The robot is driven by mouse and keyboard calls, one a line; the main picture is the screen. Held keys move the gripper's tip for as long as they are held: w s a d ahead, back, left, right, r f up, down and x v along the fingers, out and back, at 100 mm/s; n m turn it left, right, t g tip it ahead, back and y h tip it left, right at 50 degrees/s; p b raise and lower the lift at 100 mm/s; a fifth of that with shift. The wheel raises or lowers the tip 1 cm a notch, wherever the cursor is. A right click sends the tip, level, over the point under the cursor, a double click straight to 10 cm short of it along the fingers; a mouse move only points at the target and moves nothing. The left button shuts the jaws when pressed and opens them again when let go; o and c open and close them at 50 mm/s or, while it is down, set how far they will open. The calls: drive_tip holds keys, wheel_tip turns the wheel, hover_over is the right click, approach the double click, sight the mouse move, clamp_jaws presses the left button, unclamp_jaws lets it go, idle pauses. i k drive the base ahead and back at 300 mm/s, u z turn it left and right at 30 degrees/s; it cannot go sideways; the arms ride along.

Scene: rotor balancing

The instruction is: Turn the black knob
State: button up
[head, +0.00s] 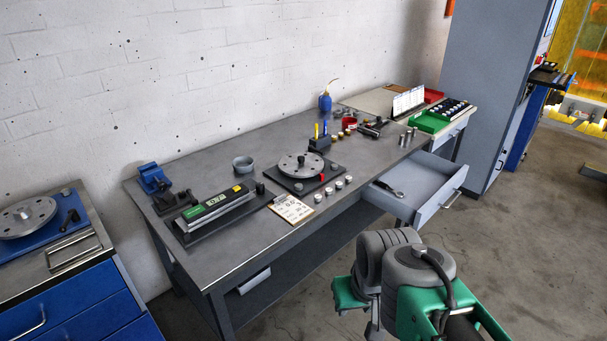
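A small dark upright knob (260,188) stands at the right end of the long grey instrument (215,211), which has a green display. It looks like the black knob, but it is too small to make out its markings or setting. The instrument lies along the front left of the grey workbench (230,262). My arm's grey and green links fill the lower right, in front of the bench and well apart from the knob. My gripper cannot be made out in this view.
A round metal rotor (301,166) sits on a dark plate (336,172) right of the instrument. A clipboard (291,209) lies at the front edge. An open drawer (425,181) juts out on the right. A blue cabinet (75,305) with another disc stands left.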

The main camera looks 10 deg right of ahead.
sight(259, 187)
drive_tip(key=z, duration=0.05)
drive_tip(key=i, duration=1.3)
drive_tip(key=u, duration=0.7)
